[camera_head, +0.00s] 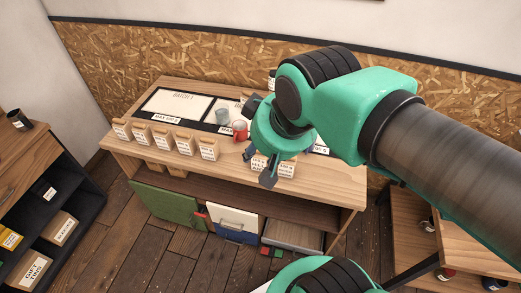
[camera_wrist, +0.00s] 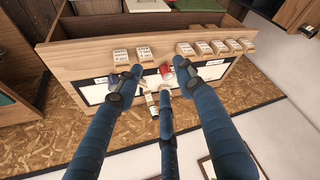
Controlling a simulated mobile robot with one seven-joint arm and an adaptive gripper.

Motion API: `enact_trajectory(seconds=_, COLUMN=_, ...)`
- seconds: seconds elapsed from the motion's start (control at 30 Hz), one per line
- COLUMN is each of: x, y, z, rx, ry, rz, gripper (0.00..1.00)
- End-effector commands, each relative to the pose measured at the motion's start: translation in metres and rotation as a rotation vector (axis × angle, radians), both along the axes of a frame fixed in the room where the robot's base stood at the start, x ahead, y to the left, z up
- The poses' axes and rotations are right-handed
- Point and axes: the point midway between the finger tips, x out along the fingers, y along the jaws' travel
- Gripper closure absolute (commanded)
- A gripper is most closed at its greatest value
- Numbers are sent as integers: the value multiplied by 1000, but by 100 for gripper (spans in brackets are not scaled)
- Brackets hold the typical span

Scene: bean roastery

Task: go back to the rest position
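My gripper (camera_head: 256,146) hangs over the wooden bench (camera_head: 325,182), right of its middle, on my green arm. In the wrist view my gripper (camera_wrist: 158,72) has its dark blue fingers spread apart with nothing held between them. A red mug (camera_head: 240,131) stands on the bench just left of the gripper in the head view. A grey cup (camera_head: 222,116) stands left of the mug. My arm hides part of the bench's right side.
Several labelled pouches (camera_head: 163,138) line the bench's front. A white batch mat (camera_head: 175,103) lies at the back left. Below are a green panel (camera_head: 165,204) and a blue-white drawer front (camera_head: 234,223). Shelving with boxes (camera_head: 60,229) stands at left, another wooden unit (camera_head: 455,243) at right.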

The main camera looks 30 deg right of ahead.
Motion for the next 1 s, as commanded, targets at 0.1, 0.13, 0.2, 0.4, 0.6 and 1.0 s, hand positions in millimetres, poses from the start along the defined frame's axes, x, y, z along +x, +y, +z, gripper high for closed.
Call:
enact_trajectory(seconds=0.1, x=-9, y=2, z=-2, rx=3, ry=-9, rz=1, gripper=62)
enact_trajectory(seconds=0.13, x=-10, y=3, z=-2, rx=4, ry=-9, rz=0, gripper=62)
enact_trajectory(seconds=0.2, x=-12, y=3, z=-3, rx=4, ry=-9, rz=0, gripper=62)
enact_trajectory(seconds=0.4, x=-12, y=3, z=-3, rx=4, ry=-9, rz=-1, gripper=62)
enact_trajectory(seconds=0.6, x=-12, y=3, z=-9, rx=4, ry=-9, rz=0, gripper=62)
enact_trajectory(seconds=1.0, x=-11, y=3, z=-15, rx=4, ry=-9, rz=0, gripper=62)
